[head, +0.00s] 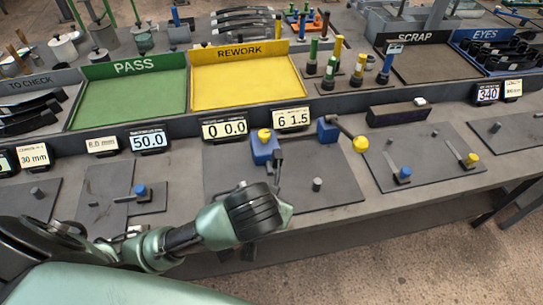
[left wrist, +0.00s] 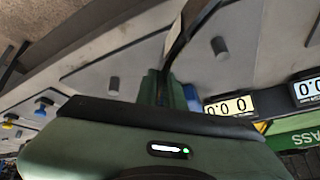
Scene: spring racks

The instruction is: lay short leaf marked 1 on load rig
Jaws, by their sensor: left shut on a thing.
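My left gripper (head: 284,208) hangs over the front of the load rig's grey plate (head: 340,192). In the left wrist view its fingers (left wrist: 163,88) are shut on a dark, thin, curved leaf (left wrist: 176,42), which stands up from the jaws. A pale patch (left wrist: 198,10) shows by its far end; no number is readable. The rig carries two blue blocks, one left (head: 264,149) and one right (head: 327,132), and a short grey peg (head: 317,184). In the head view the gripper hides most of the leaf. My right gripper is not in view.
Displays (head: 225,128) stand along the ledge behind the rig. Behind are the green PASS tray (head: 130,100), yellow REWORK tray (head: 245,85) and SCRAP tray (head: 430,65). A TO CHECK tray (head: 40,80) holds dark leaves. Another plate with blue and yellow knobs (head: 425,140) lies right.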

